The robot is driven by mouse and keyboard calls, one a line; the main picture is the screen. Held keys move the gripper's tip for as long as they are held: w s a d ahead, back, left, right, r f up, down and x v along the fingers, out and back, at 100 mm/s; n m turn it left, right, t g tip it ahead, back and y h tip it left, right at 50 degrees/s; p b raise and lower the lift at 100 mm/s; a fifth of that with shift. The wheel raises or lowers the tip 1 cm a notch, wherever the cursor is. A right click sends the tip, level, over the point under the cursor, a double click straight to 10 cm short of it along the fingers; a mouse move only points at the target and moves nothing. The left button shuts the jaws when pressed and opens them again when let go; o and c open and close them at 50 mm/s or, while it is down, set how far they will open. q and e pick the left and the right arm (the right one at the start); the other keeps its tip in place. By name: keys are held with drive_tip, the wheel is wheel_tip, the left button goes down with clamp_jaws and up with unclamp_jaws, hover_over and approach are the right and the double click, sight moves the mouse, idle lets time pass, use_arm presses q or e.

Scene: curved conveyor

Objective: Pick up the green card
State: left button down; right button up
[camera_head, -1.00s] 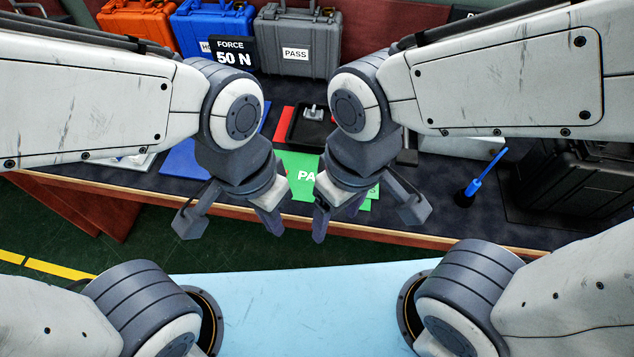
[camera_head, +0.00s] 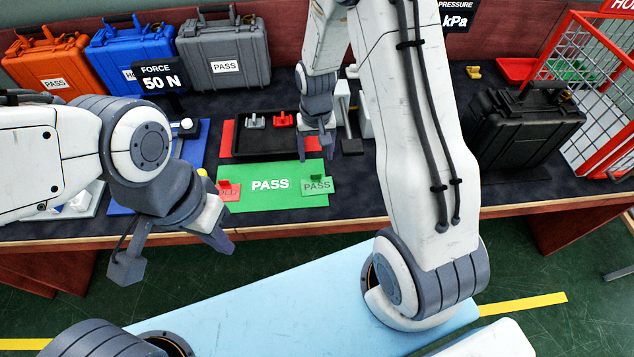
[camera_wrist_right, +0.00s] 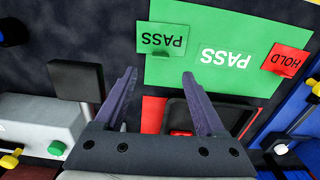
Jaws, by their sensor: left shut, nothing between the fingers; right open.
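The small green card (camera_head: 317,186) marked PASS lies at the right end of the larger green PASS mat (camera_head: 250,205). It also shows in the right wrist view (camera_wrist_right: 163,40), upside down. My right gripper (camera_head: 322,150) is above the mat's back edge, just behind the card. In the right wrist view, its fingers (camera_wrist_right: 159,75) are spread with nothing between them. I cannot tell the height of the fingertips above the mat. My left gripper (camera_head: 222,240) is shut and empty, in front of the table's edge at the left.
A red HOLD card (camera_head: 229,190) lies at the mat's left end. A black tray (camera_head: 245,145) with grey and red pieces sits behind the mat. A grey and black device (camera_head: 350,130) stands right of my right gripper. Cases line the back.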

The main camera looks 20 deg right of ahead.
sight(317, 184)
wheel_tip(317, 184, down, 8)
drive_tip(key=shift+s+r+p, duration=0.1)
drive_tip(key=shift+r+p, duration=0.1)
drive_tip(key=shift+p, duration=0.25)
clamp_jaws()
